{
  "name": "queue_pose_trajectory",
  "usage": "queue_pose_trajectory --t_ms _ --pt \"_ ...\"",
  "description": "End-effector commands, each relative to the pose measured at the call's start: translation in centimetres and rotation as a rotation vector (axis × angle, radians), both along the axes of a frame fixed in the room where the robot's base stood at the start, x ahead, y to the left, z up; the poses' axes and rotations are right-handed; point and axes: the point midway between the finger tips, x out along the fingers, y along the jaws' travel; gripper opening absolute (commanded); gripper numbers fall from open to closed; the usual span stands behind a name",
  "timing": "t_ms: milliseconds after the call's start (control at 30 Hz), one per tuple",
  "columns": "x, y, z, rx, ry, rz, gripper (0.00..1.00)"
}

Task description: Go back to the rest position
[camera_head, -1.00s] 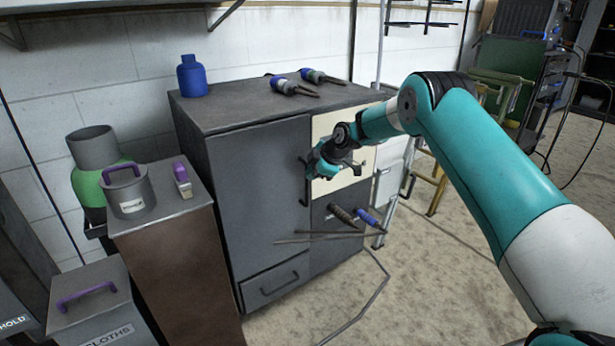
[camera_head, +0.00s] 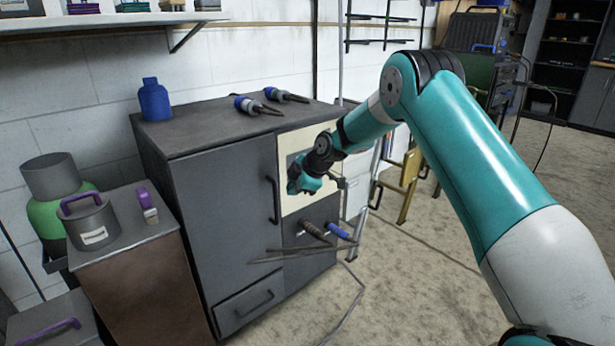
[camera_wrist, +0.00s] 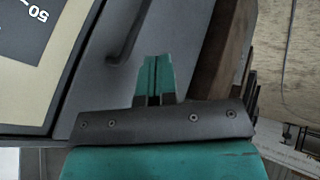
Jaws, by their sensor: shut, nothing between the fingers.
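My gripper (camera_head: 322,180) is in front of the cabinet's upper right cream panel (camera_head: 296,205) in the head view. In the wrist view my gripper's teal fingers (camera_wrist: 154,80) are together with nothing between them. The wrist view also shows a cream panel (camera_wrist: 45,70) with dark markings at the left and a dark cabinet door with a handle (camera_wrist: 128,32). Whether the gripper touches the cabinet cannot be told, but no held object shows. My teal and white arm reaches in from the right.
The grey cabinet (camera_head: 225,190) carries a blue bottle (camera_head: 155,100) and two blue-handled tools (camera_head: 257,105). Two more tools (camera_head: 315,232) stick out at the lower right panel. A lidded pot (camera_head: 90,222) and a purple-handled brush (camera_head: 148,205) stand on a lower stand. Bare floor (camera_head: 420,280) lies right.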

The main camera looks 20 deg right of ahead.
Motion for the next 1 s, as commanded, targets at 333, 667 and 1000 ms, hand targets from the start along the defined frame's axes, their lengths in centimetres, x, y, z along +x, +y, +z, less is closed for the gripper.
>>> queue_pose_trajectory --t_ms 333,667,1000 --pt "-2.4 -2.2 4.2 0.000 0.003 0.001 0.00" --pt "-4.6 0.0 6.8 0.034 0.053 -0.026 0.00" --pt "-23.6 10.9 16.5 0.175 0.435 -0.302 0.00"
